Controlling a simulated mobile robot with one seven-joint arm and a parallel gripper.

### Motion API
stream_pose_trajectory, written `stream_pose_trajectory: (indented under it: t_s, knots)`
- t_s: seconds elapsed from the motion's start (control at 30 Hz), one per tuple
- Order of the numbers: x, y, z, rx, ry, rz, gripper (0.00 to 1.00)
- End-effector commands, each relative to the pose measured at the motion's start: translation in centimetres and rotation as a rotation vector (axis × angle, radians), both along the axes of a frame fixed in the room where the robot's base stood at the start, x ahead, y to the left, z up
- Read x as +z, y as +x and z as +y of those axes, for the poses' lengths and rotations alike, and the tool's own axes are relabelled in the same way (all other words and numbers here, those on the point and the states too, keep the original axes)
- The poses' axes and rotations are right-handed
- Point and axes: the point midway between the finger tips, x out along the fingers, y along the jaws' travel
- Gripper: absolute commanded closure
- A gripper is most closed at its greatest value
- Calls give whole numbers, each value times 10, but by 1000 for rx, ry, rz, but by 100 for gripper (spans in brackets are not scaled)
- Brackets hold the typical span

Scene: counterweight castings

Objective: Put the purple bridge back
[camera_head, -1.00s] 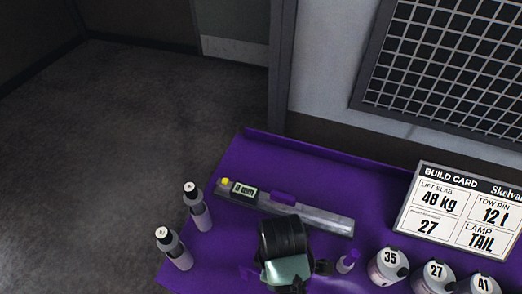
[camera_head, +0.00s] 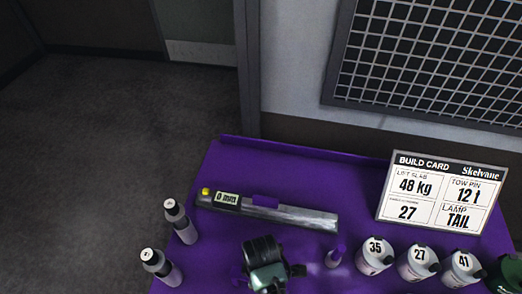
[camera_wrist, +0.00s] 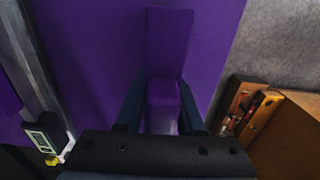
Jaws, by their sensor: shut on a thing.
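In the wrist view a purple block (camera_wrist: 163,92), which I take to be the purple bridge, sits between the two dark fingers of my gripper (camera_wrist: 161,104). The gripper is shut on it. A flat purple strip (camera_wrist: 168,38) shows just beyond the block, against the purple table; I cannot tell if they are one piece. In the head view my gripper (camera_head: 266,276) is at the bottom middle, in front of a grey bar (camera_head: 295,216) with a small display and a purple piece (camera_head: 265,201) on it. My own arm hides most of the held block there.
Brown boxes (camera_wrist: 285,125) show past the table edge in the wrist view.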

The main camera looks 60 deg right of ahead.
Motion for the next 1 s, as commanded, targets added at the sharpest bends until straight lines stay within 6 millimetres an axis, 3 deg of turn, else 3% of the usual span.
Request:
stream_pose_trajectory:
  t_s: [0.33, 0.37, 0.5, 0.8, 1.0]
  knots:
    - [-3, 1, 0, 1, -1, -2, 100]
    - [-3, 1, 0, 1, -1, -2, 58]
    - [-3, 1, 0, 1, -1, -1, 33]
    - [-1, 0, 0, 0, -1, 0, 33]
    - [17, 2, -1, 2, -3, -3, 33]
